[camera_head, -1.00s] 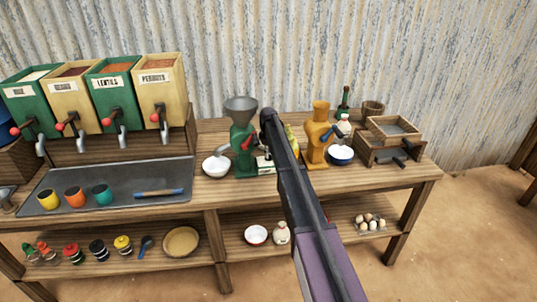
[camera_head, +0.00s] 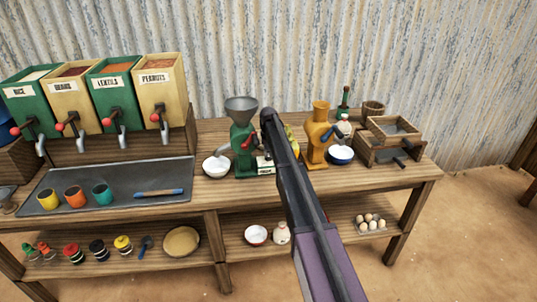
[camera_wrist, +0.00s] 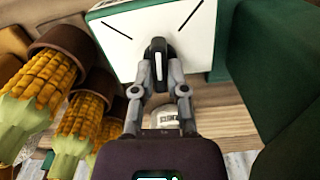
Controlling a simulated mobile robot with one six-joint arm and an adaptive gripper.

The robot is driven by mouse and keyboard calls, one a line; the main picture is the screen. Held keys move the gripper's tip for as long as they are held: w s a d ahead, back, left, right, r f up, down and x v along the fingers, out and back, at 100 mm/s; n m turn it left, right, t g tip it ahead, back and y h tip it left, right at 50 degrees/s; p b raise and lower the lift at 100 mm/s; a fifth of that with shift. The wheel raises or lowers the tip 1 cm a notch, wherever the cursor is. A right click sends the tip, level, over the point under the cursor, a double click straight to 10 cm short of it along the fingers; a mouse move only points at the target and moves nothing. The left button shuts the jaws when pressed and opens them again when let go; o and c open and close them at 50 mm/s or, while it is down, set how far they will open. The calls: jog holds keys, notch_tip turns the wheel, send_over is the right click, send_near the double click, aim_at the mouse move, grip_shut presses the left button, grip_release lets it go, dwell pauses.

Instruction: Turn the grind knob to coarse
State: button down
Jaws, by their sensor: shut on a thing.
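The green grinder (camera_head: 243,150) with a grey funnel stands on the bench in the head view. A white panel (camera_head: 265,168) is at its base, partly behind my arm. In the wrist view the white panel (camera_wrist: 120,45) has a dark slanted tick mark at each upper side. The black grind knob (camera_wrist: 157,50) has a white pointer stripe, which stands nearly upright in the picture, between the ticks. My gripper (camera_wrist: 160,80) is shut on the knob, one finger on each side. The head view hides my gripper behind my arm.
Corn cobs (camera_wrist: 45,80) lie close on the left in the wrist view, and a green surface (camera_wrist: 285,70) is close on the right. A white bowl (camera_head: 215,167) and an orange grinder (camera_head: 318,140) flank the area. A labelled pale jar (camera_wrist: 167,116) is below the fingers.

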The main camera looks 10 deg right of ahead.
jog(key=shift+m, duration=1.4)
jog(key=c, duration=0.7)
grip_release()
jog(key=shift+o, duration=0.2)
jog(key=shift+n, duration=0.4)
